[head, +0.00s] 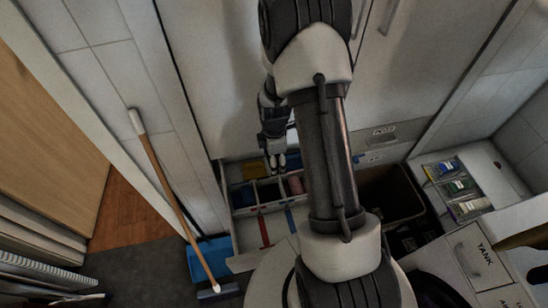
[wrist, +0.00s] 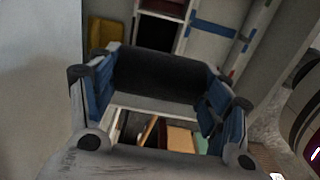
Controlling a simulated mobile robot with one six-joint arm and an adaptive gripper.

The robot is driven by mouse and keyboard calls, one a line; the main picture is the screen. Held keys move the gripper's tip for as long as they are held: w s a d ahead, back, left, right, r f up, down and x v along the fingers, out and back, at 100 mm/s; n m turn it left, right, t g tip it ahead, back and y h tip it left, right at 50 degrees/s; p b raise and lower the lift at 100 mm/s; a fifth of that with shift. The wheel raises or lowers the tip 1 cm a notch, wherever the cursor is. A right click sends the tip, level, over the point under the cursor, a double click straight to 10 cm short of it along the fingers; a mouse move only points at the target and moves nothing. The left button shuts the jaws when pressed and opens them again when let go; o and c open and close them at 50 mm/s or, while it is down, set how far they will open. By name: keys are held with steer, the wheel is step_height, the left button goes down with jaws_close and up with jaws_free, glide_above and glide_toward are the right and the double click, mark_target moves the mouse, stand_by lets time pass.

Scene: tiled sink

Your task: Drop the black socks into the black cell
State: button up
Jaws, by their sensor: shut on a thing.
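My gripper (wrist: 160,95) has blue-padded fingers. In the wrist view they are spread around a black bundle, the black socks (wrist: 160,75), which spans the space between them. In the head view my gripper (head: 276,163) hangs over the back of a divided organizer (head: 250,211); the socks cannot be made out there. A dark, empty-looking cell (wrist: 155,33) lies ahead of the held socks in the wrist view. I take it for the black cell, but shadow makes its colour uncertain.
A yellow item (wrist: 107,31) lies beside the dark cell. A pink roll (head: 295,183) sits in the organizer. A dark bin (head: 392,187) stands to its right. A wooden-handled broom (head: 168,185) leans at left, over a blue dustpan (head: 207,256). White cabinet doors (head: 215,75) stand behind.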

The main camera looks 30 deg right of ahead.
step_height(320, 180, down, 4)
steer(key=shift+f+b, duration=0.1)
steer(key=shift+b, duration=1.05)
steer(key=o, duration=1.1)
steer(key=shift+o, duration=0.2)
step_height(320, 180, up, 12)
steer(key=shift+r, duration=0.1)
steer(key=shift+r, duration=0.1)
